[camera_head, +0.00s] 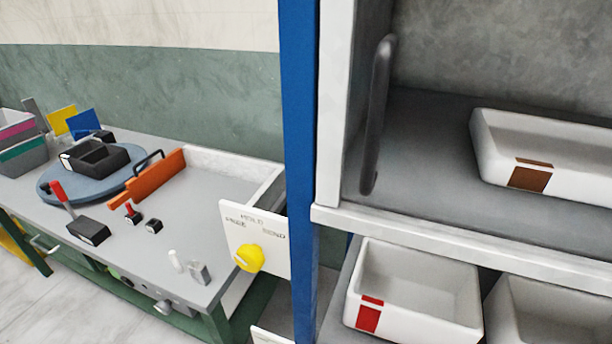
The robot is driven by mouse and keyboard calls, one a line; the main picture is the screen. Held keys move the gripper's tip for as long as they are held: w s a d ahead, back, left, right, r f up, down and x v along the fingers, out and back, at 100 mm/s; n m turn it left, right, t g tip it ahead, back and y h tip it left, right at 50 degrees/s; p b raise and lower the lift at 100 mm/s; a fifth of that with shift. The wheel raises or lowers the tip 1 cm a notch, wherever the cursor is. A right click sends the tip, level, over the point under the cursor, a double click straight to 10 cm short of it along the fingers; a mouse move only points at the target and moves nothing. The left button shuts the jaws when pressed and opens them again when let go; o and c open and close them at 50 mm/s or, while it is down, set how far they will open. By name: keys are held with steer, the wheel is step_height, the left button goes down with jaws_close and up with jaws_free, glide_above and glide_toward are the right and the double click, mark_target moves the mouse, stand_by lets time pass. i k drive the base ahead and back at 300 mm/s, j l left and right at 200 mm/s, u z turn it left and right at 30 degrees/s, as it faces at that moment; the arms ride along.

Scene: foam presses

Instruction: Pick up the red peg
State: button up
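A small red peg-like piece (130,209) stands upright at a dark base on the grey worktable (195,240), left of centre in the head view. It is too small to tell whether it is loose or fixed. A red handle (60,193) also rises, tilted, from a black box (88,231) to its left; this looks like a lever. A small black block (154,226) sits just right of the red piece. My gripper is not in view, so its state and distance from these things are hidden.
An orange bar (160,177) and a blue turntable (65,189) with a black tray (95,157) lie behind the red piece. A blue post (298,130) and a panel with a yellow knob (249,257) stand right. White bins (415,318) fill shelves at far right.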

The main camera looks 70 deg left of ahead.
mark_target(128, 205)
steer(key=u, duration=1.55)
steer(key=j+u, duration=0.25)
steer(key=u, duration=0.15)
steer(key=i+j+u, duration=0.1)
steer(key=j+u, duration=0.4)
steer(key=u, duration=0.25)
steer(key=i+l, duration=0.05)
